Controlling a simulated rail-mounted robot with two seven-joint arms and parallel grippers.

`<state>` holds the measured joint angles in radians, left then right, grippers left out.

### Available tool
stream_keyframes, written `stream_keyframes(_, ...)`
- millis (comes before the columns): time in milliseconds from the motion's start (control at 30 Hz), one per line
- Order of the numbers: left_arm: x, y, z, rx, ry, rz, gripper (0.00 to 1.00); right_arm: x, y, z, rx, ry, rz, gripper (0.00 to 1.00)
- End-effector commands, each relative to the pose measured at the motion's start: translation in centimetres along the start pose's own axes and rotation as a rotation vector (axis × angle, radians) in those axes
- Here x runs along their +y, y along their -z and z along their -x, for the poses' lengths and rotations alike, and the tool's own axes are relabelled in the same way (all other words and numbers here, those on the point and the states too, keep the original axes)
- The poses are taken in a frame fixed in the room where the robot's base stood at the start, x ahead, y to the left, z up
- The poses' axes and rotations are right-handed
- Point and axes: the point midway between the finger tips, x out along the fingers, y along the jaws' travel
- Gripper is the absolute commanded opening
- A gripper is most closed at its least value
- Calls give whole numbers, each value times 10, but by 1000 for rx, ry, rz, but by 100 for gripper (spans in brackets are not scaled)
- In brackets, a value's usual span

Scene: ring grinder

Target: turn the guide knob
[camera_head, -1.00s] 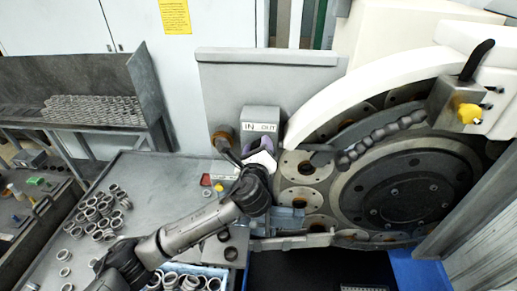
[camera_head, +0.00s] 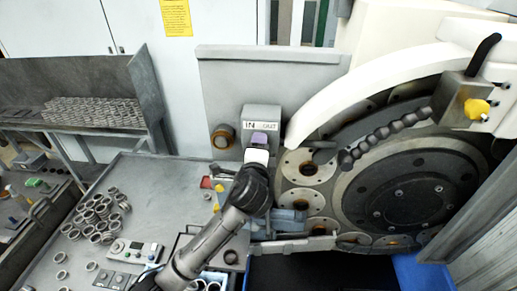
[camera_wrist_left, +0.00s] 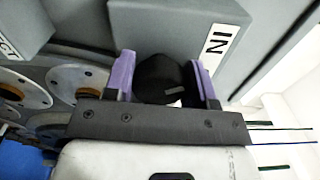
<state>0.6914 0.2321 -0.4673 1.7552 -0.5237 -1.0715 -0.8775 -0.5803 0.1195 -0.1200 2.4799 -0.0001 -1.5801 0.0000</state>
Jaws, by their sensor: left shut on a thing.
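The guide knob (camera_wrist_left: 160,80) is round and black with a pale mark, on the grey IN/OUT box. In the left wrist view it sits between the two purple fingers of my left gripper (camera_wrist_left: 165,78), which is shut on it. The IN label (camera_wrist_left: 219,42) is beside the knob on the box face. In the head view the box (camera_head: 262,112) stands on the machine, and my left gripper (camera_head: 259,140) is at its front below the IN/OUT label. The knob is hidden there by the gripper. My right gripper is in neither view.
The large grinding wheel (camera_head: 410,190) with round ring holders is to the right, under a white guard (camera_head: 345,95) and a segmented hose (camera_head: 385,136). An orange-brown round fitting (camera_head: 222,136) is left of the box. Metal rings (camera_head: 95,215) lie on the table.

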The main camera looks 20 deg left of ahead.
Motion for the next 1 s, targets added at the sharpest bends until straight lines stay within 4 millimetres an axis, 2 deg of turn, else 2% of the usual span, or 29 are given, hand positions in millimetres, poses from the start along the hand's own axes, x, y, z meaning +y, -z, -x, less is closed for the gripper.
stream_keyframes(300,0,0,0,0,2,96,27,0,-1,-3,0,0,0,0)
stream_keyframes(833,0,0,0,0,2,113,27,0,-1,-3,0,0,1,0)
stream_keyframes(867,0,0,0,0,2,113,54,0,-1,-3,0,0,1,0)
stream_keyframes(933,0,0,0,0,1,113,59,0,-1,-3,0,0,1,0)
stream_keyframes(1000,0,0,0,0,1,112,59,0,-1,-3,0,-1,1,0)
